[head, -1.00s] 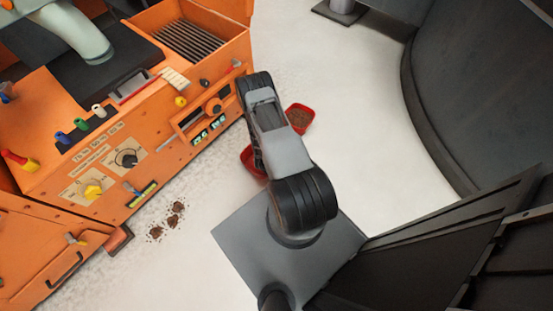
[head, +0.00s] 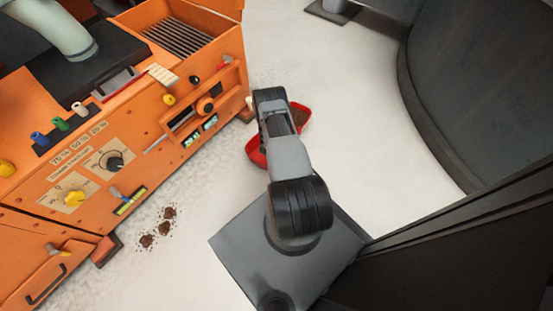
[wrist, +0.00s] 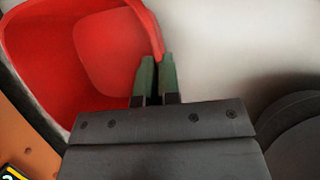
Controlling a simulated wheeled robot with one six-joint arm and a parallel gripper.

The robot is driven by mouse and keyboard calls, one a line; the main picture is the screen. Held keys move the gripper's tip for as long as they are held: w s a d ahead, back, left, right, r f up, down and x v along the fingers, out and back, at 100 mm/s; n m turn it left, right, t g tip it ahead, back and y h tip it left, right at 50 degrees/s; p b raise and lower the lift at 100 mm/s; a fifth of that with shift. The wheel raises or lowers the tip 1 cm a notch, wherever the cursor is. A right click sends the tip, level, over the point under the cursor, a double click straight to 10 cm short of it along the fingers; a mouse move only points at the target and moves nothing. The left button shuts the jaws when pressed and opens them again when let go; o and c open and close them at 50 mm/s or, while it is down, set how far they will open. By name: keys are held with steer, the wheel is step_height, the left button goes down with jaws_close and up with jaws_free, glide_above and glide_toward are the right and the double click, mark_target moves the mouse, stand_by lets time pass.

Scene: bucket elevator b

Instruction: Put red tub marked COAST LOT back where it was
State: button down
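A red tub (wrist: 30,50) fills the upper left of the wrist view; its inside shows plain red there. My gripper (wrist: 157,75) has green fingertips close together, with the tub's right rim running in between them; they appear shut on it. My arm hides the middle, so I cannot tell whether these are one tub or two. No COAST LOT marking is readable.
The orange machine (head: 150,135) with knobs, switches and a slatted tray (head: 185,38) stands close at the left. Brown crumbs (head: 160,228) lie on the pale floor below it. A dark curved wall (head: 470,90) bounds the right. Pale floor (head: 370,130) between is clear.

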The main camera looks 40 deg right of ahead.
steer(key=shift+f, duration=0.9)
steer(key=shift+f+b, duration=0.2)
steer(key=shift+b, duration=0.15)
steer(key=c, duration=1.3)
jaws_free()
steer(key=shift+c, duration=0.2)
steer(key=shift+r, duration=0.1)
steer(key=p+v, duration=0.6)
steer(key=v, duration=0.6)
steer(key=shift+a+r, duration=0.1)
